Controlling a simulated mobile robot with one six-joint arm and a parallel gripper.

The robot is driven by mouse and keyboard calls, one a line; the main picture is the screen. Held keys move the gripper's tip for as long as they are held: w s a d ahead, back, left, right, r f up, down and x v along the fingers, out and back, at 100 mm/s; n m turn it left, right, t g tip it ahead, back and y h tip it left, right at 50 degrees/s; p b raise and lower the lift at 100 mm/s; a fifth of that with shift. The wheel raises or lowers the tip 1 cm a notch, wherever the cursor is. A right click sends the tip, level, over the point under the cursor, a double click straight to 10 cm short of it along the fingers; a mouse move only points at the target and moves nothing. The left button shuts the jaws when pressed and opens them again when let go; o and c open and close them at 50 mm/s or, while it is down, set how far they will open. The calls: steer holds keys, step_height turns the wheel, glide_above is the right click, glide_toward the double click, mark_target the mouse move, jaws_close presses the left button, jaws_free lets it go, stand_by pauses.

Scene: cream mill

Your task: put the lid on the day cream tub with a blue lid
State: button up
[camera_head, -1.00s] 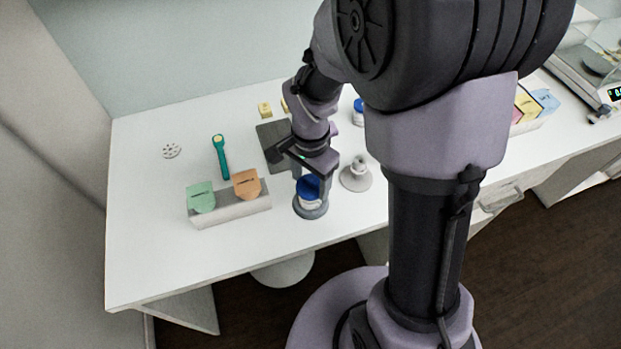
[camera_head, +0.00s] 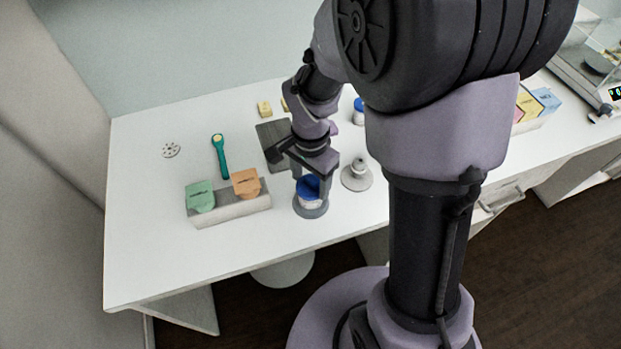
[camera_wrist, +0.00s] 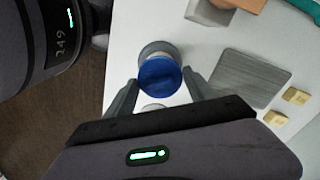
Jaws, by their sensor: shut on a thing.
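The day cream tub (camera_head: 310,203) is white and stands upright in a grey round holder (camera_head: 311,212) near the front edge of the table. The blue lid (camera_head: 308,186) sits on top of the tub, and in the wrist view the blue lid (camera_wrist: 159,79) covers most of it. My gripper (camera_head: 308,179) is above the tub and shut on the blue lid, with one finger on either side. In the wrist view my gripper (camera_wrist: 160,90) has its fingertips at the lid's sides. I cannot tell whether the lid is fully seated.
Left of the tub stands a grey block (camera_head: 232,209) with a green card and an orange card. A grey stand (camera_head: 357,175) is close on the right. A teal tool (camera_head: 220,157), a dark mat (camera_head: 270,140) and another blue-lidded tub (camera_head: 358,113) lie farther back. The front left is clear.

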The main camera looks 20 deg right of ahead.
steer(key=shift+f, duration=0.15)
steer(key=o, duration=1.4)
steer(key=shift+o, duration=0.3)
steer(key=shift+o, duration=0.8)
step_height(320, 180, up, 7)
steer(key=p, duration=0.5)
